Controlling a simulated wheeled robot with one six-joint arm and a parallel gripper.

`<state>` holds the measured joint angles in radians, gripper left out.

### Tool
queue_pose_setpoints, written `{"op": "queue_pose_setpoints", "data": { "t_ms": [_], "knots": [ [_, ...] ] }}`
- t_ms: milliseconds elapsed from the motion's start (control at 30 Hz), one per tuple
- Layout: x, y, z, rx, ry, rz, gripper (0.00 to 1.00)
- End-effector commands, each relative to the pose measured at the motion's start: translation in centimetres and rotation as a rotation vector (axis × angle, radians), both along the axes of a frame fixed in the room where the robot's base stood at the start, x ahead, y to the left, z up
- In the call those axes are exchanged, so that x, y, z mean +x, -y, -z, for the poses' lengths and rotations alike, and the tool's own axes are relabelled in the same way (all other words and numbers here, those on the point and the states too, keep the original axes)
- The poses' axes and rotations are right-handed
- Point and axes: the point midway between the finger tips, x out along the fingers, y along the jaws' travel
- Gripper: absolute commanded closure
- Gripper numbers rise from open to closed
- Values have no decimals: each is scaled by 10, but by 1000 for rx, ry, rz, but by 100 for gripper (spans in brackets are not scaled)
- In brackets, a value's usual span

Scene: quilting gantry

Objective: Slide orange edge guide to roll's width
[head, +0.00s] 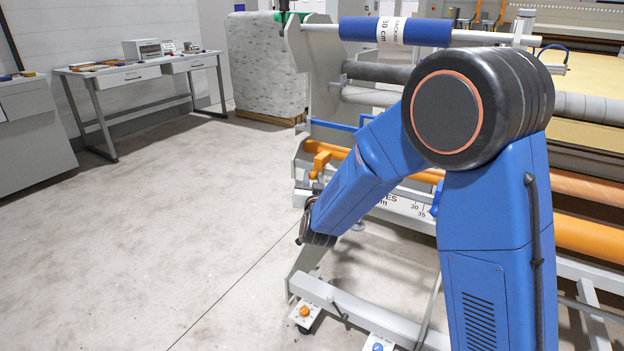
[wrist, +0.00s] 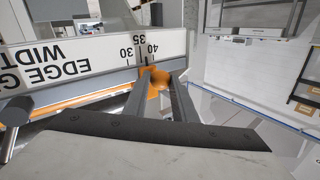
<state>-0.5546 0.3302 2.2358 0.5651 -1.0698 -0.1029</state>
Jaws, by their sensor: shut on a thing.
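The orange edge guide (wrist: 159,84) shows in the wrist view with a rounded orange grip. My gripper (wrist: 160,76) is shut on it, one grey finger on each side. The guide sits just under the white width scale (wrist: 70,55), near the marks 35 and 40; the exact mark is unclear. The scale, printed EDGE G... WIDTH, appears upside down there and also shows partly in the head view (head: 397,204). The blue roll (head: 361,29) lies on a bar at the top of the gantry, its white label reading 30 cm.
The gantry's grey end frame (head: 322,85) and orange rollers (head: 590,238) stand close around my arm. A foot bar with an orange button (head: 304,311) is low in front. A desk (head: 130,78) stands at the back left. The floor at left is clear.

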Motion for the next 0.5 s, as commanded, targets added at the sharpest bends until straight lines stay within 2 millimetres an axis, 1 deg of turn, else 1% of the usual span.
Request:
{"op": "queue_pose_setpoints", "data": {
  "t_ms": [100,200,500],
  "knots": [
    [-8,15,0,0,-1,2,100],
    [-13,23,0,-1,-1,1,100],
    [-14,24,0,-1,-1,0,100]
  ]
}}
